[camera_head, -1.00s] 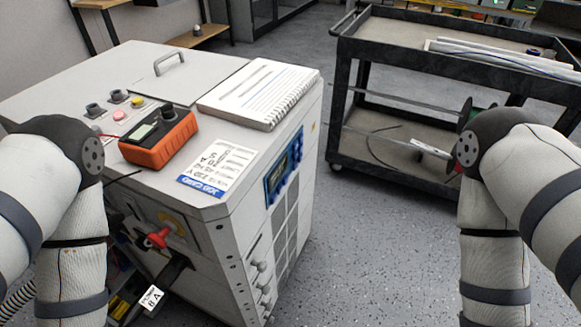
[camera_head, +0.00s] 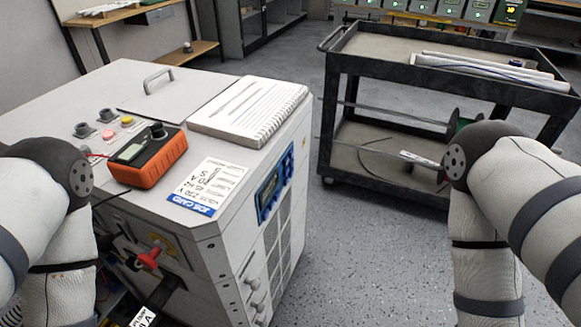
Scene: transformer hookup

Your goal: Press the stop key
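No key marked stop can be read in this view. A blue control panel (camera_head: 274,190) with a small dark display and keys is on the front of the white cabinet (camera_head: 215,240); its key labels are too small to read. On the cabinet's top are a small red-pink button (camera_head: 111,134), a yellow button (camera_head: 127,121) and two dark knobs (camera_head: 83,130). Both my arms show at the left and right edges, bent downward.
An orange meter (camera_head: 148,158), a job card (camera_head: 207,186) and a spiral notebook (camera_head: 249,111) lie on the cabinet. A red lever (camera_head: 149,258) sticks out of its near side. A black trolley (camera_head: 440,85) stands at right. Grey floor (camera_head: 350,250) lies open between.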

